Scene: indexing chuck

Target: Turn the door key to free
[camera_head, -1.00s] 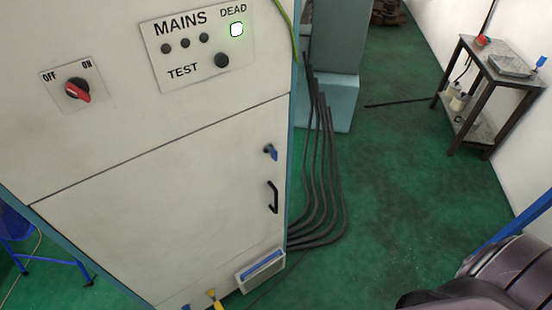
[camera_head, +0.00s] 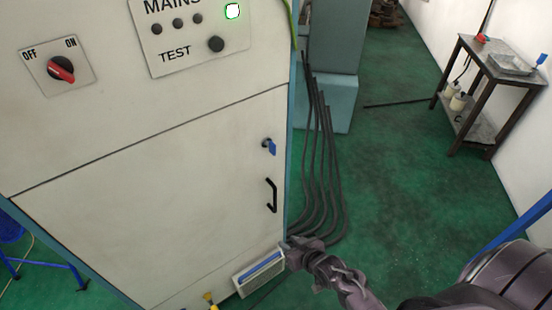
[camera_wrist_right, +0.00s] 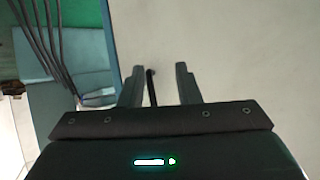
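The blue door key (camera_head: 269,146) sits in its lock on the right side of the pale cabinet door (camera_head: 150,210), its blue grip hanging downward. A black door handle (camera_head: 272,195) is below it. My right gripper (camera_head: 297,242) is in front of the cabinet's lower right edge, below the handle and the key. In the right wrist view its two fingers (camera_wrist_right: 159,67) are apart, facing the pale panel. A black bar (camera_wrist_right: 151,88), apparently the handle, shows between them; I cannot tell how deep. The key is not visible there. My left gripper is not in view.
A white-green lamp (camera_head: 232,11) is lit. Black cables (camera_head: 325,170) run down beside the cabinet. A tray-like holder (camera_head: 260,272) is low on the front. A metal trolley (camera_head: 490,75) stands right.

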